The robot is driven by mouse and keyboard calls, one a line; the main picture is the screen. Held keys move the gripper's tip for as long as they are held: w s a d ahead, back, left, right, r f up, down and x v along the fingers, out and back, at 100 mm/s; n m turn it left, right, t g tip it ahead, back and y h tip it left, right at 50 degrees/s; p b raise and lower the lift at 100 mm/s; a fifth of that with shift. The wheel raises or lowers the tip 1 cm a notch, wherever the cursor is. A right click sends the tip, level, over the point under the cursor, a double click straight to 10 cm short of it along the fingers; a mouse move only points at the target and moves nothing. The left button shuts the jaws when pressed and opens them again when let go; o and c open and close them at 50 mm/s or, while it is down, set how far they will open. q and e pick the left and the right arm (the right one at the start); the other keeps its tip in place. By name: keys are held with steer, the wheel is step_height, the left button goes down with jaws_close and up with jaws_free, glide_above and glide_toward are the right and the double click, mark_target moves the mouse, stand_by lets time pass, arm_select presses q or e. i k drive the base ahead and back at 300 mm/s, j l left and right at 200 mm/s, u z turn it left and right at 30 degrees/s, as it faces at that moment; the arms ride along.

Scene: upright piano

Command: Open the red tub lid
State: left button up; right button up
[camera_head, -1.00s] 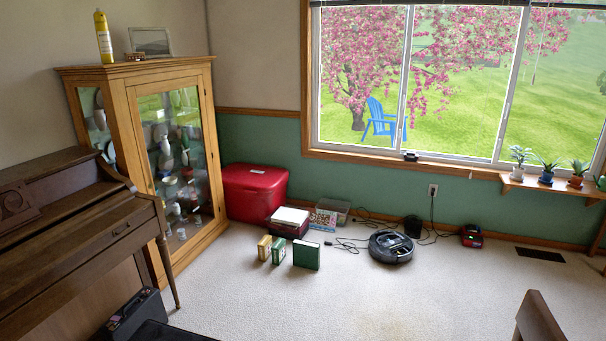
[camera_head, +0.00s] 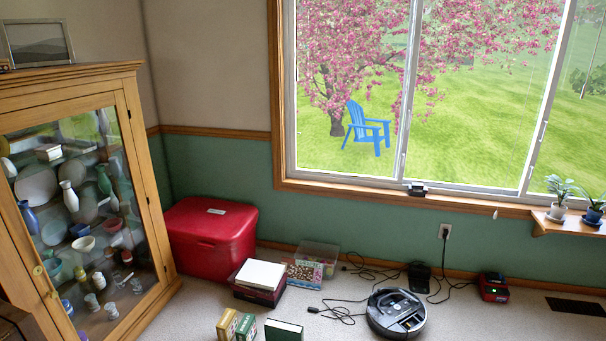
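The red tub (camera_head: 212,259) stands on the carpet in the corner, between the glass cabinet and the green wall under the window. Its red lid (camera_head: 211,217) is on and looks shut, with a small pale label on top. The cabinet's edge is close to the tub's left side. Neither of my grippers shows in the head view.
A wooden glass-front cabinet (camera_head: 85,200) stands at left. Before the tub lie stacked boxes (camera_head: 259,276), a clear bin (camera_head: 317,255), small boxes (camera_head: 227,325) and a green box (camera_head: 284,331). A robot vacuum (camera_head: 396,312) and cables lie right. Some carpet between is bare.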

mark_target(210, 222)
steer(key=i+l+u, duration=0.1)
steer(key=i+u, duration=0.3)
steer(key=i, duration=1.05)
